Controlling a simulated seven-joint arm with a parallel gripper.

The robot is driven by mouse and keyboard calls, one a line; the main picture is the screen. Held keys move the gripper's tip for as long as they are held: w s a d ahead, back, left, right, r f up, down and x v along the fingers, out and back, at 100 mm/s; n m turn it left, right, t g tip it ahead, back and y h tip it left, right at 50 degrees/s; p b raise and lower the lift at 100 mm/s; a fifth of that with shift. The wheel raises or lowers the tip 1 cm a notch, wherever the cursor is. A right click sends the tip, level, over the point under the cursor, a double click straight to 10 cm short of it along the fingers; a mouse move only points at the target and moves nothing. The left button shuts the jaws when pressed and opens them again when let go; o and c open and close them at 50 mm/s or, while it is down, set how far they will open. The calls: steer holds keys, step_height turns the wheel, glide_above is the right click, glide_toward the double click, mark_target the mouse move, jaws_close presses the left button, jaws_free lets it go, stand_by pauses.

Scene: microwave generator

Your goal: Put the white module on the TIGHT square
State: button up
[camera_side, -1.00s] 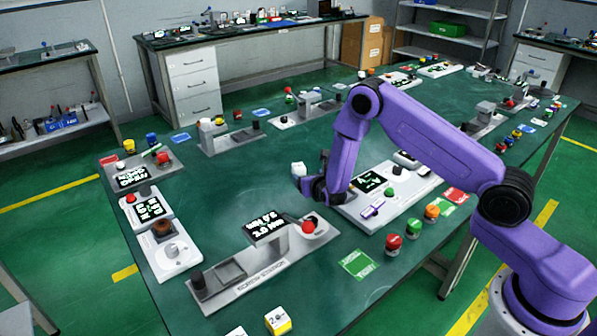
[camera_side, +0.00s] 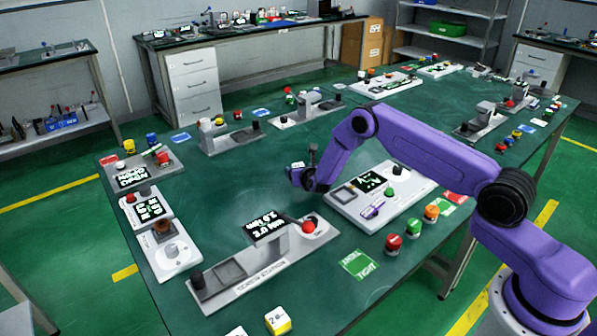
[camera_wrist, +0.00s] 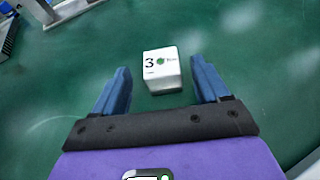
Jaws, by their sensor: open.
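The white module (camera_wrist: 163,71) is a small white block marked "3" with a green mark on its face. In the wrist view it stands on the green table just ahead of and between my fingertips, with gaps on both sides. My gripper (camera_wrist: 160,76) is open, its two blue fingers spread. In the side view the module (camera_side: 297,166) is partly hidden by my gripper, left of a white station. The TIGHT square (camera_side: 358,264) is a flat green card with white lettering at the near right edge of the table. It is bare.
A white station (camera_side: 410,190) with a screen lies between module and right edge. A grey station with a raised screen (camera_side: 266,226) stands in front. Table left of the module is clear.

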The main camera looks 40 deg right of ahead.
mark_target(298, 165)
steer(key=shift+w+d+f, duration=0.1)
steer(key=shift+w+d, duration=0.2)
steer(key=shift+w, duration=0.3)
steer(key=shift+w+d+f, duration=0.1)
steer(key=shift+w+d, duration=0.2)
steer(key=shift+w, duration=0.3)
steer(key=shift+x, duration=1.15)
steer(key=c, duration=1.1)
steer(key=shift+r, duration=0.1)
steer(key=shift+c, duration=0.7)
steer(key=shift+r, duration=0.1)
